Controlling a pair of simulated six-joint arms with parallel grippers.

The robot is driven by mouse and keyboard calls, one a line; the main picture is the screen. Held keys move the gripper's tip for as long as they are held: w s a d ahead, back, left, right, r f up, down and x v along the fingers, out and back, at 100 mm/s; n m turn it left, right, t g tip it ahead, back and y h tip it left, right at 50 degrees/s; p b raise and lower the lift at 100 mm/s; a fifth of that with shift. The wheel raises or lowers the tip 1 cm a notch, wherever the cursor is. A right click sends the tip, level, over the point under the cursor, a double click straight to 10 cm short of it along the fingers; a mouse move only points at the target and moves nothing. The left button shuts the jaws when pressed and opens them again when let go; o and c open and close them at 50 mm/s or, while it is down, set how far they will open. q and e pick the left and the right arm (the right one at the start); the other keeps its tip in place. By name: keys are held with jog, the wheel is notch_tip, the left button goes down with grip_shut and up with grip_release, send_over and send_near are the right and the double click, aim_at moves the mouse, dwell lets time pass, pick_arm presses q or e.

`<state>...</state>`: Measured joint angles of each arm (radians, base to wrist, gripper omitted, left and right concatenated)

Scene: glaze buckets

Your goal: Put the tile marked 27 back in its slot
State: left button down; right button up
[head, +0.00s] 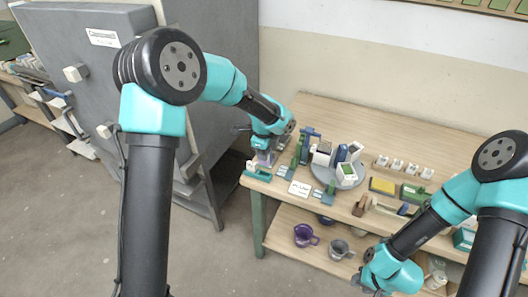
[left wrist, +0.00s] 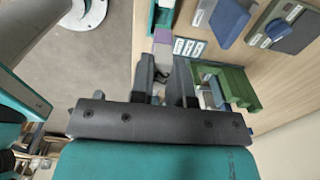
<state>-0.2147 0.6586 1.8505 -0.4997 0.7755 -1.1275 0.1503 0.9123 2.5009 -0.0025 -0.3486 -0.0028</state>
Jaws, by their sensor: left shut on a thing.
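My left gripper (head: 263,161) is at the left end of the wooden table, above a green stand (head: 257,174). In the left wrist view its two fingers (left wrist: 167,82) are shut on a small piece, mostly hidden between them. A pinkish-grey and purple piece (left wrist: 162,37) shows just past the fingertips. I cannot read a 27 on anything, and cannot tell which slot belongs to that tile. My right gripper (head: 378,289) hangs at the front of the table, low in the head view. Its fingers are too small and cut off to tell their state.
Green and blue stands (head: 300,150) are close beside my left gripper. A white card (head: 299,188) lies in front. A grey round plate (head: 350,182) bears several blocks. A row of white pieces (head: 398,167) stands behind. Purple (head: 305,236) and grey mugs (head: 338,249) sit on the lower shelf.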

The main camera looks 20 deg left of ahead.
aim_at(264, 165)
pick_arm(q)
jog(key=shift+f, duration=3.15)
jog(key=shift+f, duration=0.3)
jog(key=c, duration=1)
grip_release()
jog(key=shift+r, duration=0.1)
jog(key=shift+r, duration=3.4)
